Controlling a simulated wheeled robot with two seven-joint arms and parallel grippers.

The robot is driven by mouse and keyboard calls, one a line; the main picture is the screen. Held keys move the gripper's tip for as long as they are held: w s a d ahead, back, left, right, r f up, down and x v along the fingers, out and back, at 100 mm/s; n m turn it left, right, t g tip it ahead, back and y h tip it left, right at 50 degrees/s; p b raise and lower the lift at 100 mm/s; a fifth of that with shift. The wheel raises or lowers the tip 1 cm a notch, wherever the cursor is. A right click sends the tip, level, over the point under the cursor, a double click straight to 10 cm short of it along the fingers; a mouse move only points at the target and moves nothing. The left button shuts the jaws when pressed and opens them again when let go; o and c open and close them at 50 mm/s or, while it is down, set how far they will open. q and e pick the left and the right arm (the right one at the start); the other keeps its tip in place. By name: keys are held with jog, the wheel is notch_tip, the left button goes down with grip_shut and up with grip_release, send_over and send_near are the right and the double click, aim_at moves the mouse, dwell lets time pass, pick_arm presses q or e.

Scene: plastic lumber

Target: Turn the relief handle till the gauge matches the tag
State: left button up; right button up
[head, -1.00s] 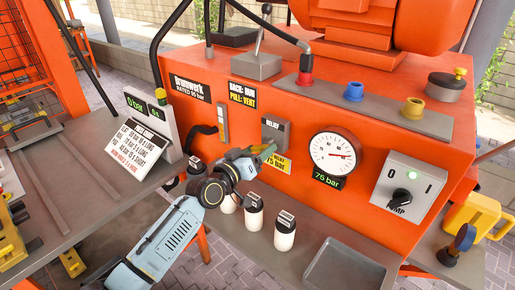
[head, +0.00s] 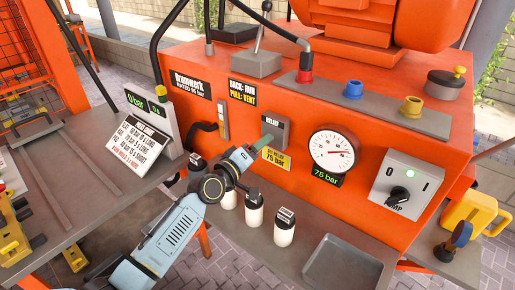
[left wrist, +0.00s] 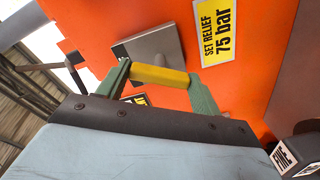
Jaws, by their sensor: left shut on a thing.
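The relief handle is a yellow bar (left wrist: 158,76) in the left wrist view, in front of a grey plate (left wrist: 150,48) on the orange machine. My left gripper (head: 268,140) has its green fingers closed on the two ends of the bar. In the head view the fingers hide the handle below the grey RELIEF plate (head: 276,128). The yellow tag (head: 276,158) reads "SET RELIEF 75 bar"; it also shows in the left wrist view (left wrist: 219,32). The round gauge (head: 332,150) has a red needle pointing right, and its green readout (head: 326,174) seems to show 75 bar. My right gripper is not in view.
Several white bottles with black caps (head: 254,208) stand on the shelf below my left gripper. A grey tray (head: 342,264) lies to their right. The pump switch box (head: 408,188) has a lit green lamp. A white instruction board (head: 140,138) stands at left.

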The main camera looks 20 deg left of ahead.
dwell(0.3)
pick_arm(q)
jog(key=o, duration=1)
jog(key=shift+s, duration=0.1)
jog(key=v, duration=1.3)
jog(key=shift+s, duration=0.1)
